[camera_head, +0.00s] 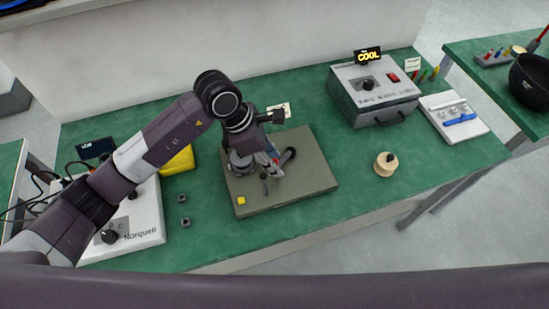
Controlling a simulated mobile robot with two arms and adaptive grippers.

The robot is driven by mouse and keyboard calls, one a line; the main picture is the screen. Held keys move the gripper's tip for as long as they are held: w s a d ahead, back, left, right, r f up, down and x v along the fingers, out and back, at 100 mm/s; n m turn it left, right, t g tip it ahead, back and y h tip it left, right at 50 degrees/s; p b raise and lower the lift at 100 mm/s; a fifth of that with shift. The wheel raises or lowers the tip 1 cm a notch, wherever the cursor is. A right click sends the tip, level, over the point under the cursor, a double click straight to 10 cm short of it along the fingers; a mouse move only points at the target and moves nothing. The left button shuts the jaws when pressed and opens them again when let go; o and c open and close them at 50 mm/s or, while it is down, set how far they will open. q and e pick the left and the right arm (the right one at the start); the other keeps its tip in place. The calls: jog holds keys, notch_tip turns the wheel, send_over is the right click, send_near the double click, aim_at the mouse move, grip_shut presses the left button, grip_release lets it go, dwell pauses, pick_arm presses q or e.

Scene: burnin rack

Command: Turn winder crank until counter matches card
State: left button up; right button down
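The winder stands on a grey-olive base plate (315,180) on the green bench, with a small yellow block (241,201) at the plate's front left corner. My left gripper (272,168) points down over the middle of the plate, among the winder's parts. It covers much of the winder. A dark curved part (289,155) shows just right of the fingers; I cannot tell if it belongs to the crank. Whether the fingers hold anything is too small to tell. My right gripper is out of view.
A white "Norquell" device (140,222), a yellow object (178,161) and two small dark cubes (184,221) lie left. The front right bench is clear.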

pick_arm(q)
jog(key=shift+d+f, duration=0.15)
jog(key=shift+f, duration=0.25)
grip_shut()
